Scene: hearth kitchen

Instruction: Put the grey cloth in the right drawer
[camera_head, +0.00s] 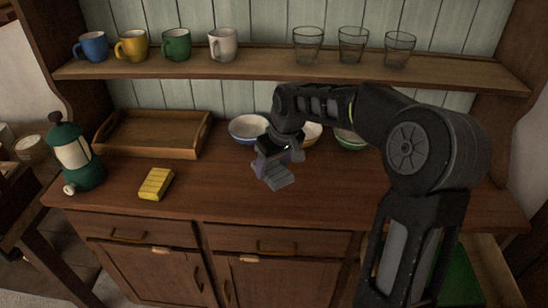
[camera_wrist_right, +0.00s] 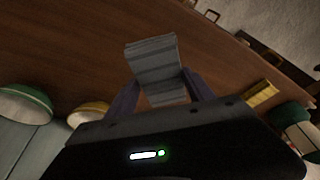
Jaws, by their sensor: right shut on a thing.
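The grey cloth (camera_head: 280,180) is a small folded stack above the middle of the wooden counter. My right gripper (camera_head: 274,163) is shut on it. In the right wrist view the cloth (camera_wrist_right: 153,58) sticks out beyond the two fingers of the gripper (camera_wrist_right: 162,92). The right drawer (camera_head: 496,272) is pulled open at the lower right, and my right arm hides part of it. Something green (camera_head: 459,277) lies inside it. My left gripper is out of view.
Bowls, one blue-rimmed (camera_head: 248,129), stand behind the gripper. Mugs and glasses line the shelf (camera_head: 260,72). The counter's front middle is clear.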

